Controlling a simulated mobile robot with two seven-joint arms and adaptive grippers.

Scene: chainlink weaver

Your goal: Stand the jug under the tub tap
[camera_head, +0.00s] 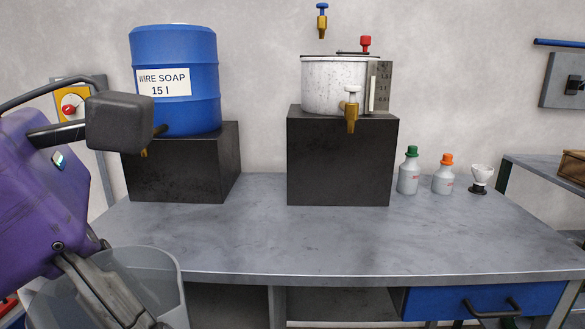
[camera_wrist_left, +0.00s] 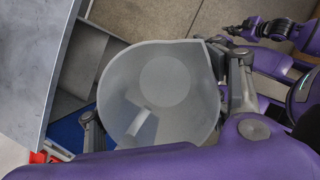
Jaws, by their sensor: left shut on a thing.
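The jug (camera_head: 150,275), a pale translucent vessel, is at the lower left in front of the bench, below the level of the bench top. My left gripper (camera_head: 118,303) is shut on the jug. The left wrist view looks down into the jug (camera_wrist_left: 150,85), with gripper fingers at its sides. The white speckled tub (camera_head: 330,85) stands on a dark block at the back of the bench. Its tap (camera_head: 351,110), brass with a white handle, hangs over the block's front face. My right gripper (camera_wrist_left: 262,28) shows small at the wrist view's upper right; its jaws are unclear.
A blue soap barrel (camera_head: 175,75) stands on another dark block (camera_head: 180,175) at left. A blue-handled wall tap (camera_head: 322,22) is above the tub. The bench top (camera_head: 330,240) is clear in front.

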